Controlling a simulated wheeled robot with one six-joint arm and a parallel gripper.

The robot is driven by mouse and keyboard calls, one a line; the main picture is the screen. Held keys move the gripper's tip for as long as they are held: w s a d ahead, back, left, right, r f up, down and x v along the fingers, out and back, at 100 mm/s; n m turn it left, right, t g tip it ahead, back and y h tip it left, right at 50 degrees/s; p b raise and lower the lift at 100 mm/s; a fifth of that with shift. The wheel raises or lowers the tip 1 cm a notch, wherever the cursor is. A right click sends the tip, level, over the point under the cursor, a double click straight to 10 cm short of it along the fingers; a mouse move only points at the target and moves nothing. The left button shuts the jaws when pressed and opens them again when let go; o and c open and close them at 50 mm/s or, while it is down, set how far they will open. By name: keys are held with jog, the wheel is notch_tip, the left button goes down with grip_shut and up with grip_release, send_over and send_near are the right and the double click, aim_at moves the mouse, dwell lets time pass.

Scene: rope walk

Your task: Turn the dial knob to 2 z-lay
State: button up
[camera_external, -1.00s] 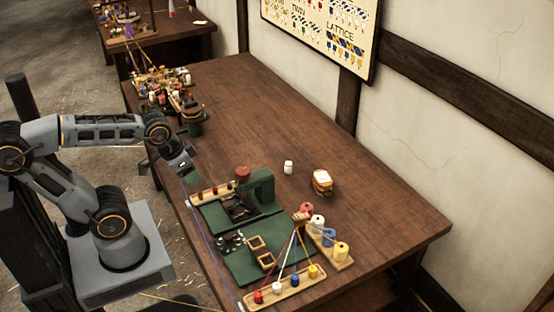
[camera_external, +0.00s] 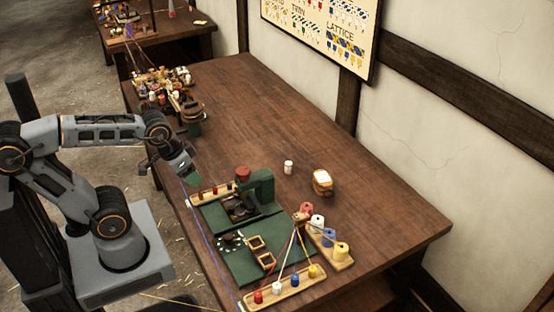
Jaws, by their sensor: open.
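A green machine (camera_external: 262,190) with a red cap on top stands on the workbench. On its flat green front plate, a small dark round patch ringed with white marks (camera_external: 231,241) looks like the dial; its pointer and lettering are too small to read. My gripper (camera_external: 190,177) is open and empty over the bench's left edge. It is up and to the left of the dial, well apart from it. The gap between its fingers is hard to make out.
A wooden rail with red pegs (camera_external: 213,193) lies close to my gripper. Two small wooden frames (camera_external: 256,243) sit right of the dial. Thread spools (camera_external: 341,250) and a peg rail with taut cords (camera_external: 285,289) stand at the right front. The bench's far middle is clear.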

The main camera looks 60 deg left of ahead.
notch_tip(320, 180, down, 6)
jog(key=w+g+b, duration=0.2)
jog(key=b, duration=0.1)
jog(key=shift+w+a+f+n, duration=0.25)
jog(key=shift+a+n, duration=0.05)
jog(key=shift+a, duration=0.1)
jog(key=n+g+h+b, duration=0.35)
jog(key=n+g, duration=0.25)
jog(key=n, duration=0.2)
send_near(228, 236)
jog(key=b+x, duration=0.1)
jog(key=x, duration=0.8)
jog(key=shift+f, duration=0.1)
jog(key=shift+y, duration=0.25)
jog(key=c, duration=0.9)
